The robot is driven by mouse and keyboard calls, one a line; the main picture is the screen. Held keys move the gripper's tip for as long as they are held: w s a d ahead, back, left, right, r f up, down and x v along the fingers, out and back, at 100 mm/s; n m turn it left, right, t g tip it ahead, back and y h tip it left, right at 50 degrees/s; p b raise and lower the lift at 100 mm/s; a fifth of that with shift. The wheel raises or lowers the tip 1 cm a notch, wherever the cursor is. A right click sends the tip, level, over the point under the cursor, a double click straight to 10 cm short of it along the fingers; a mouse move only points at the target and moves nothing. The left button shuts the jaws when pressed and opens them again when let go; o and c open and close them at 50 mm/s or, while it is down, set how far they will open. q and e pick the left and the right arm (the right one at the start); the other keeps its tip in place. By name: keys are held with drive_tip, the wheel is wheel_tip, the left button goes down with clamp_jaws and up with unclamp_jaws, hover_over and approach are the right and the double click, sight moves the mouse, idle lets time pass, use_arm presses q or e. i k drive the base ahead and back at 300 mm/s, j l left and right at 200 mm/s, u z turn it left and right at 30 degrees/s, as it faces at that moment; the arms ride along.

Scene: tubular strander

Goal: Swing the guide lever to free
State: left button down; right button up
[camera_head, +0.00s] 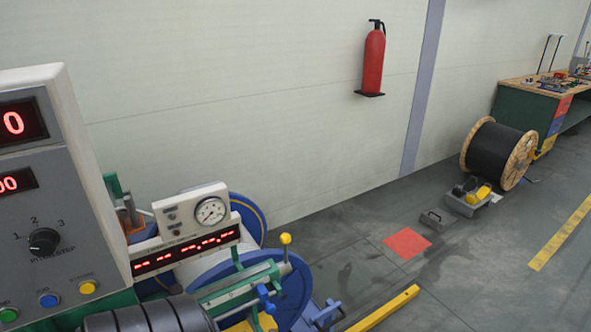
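A short upright lever with a yellow ball knob (285,239) stands at the right end of the green guide frame (240,284), in the lower middle of the head view. It is probably the guide lever, but no label shows. A small blue handle (265,297) sits lower on the front of the same frame. The lever appears close to upright, and nothing touches its knob. Neither of my grippers shows in this view.
A grey control cabinet (52,180) fills the left side. A gauge panel (195,212) with a red display stands behind the frame. A yellow floor rail (385,308) lies right of the machine.

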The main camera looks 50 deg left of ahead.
sight(286, 267)
drive_tip(key=i+j+u, duration=0.1)
drive_tip(key=u, duration=0.3)
drive_tip(key=i+u, duration=0.3)
drive_tip(key=u, duration=0.15)
drive_tip(key=i+l+u, duration=0.1)
drive_tip(key=u, duration=0.3)
drive_tip(key=i+l+u, duration=0.15)
drive_tip(key=i+u, duration=0.15)
drive_tip(key=u, duration=0.15)
drive_tip(key=i+u, duration=0.2)
drive_tip(key=u, duration=0.15)
drive_tip(key=i+u, duration=0.2)
drive_tip(key=u, duration=0.15)
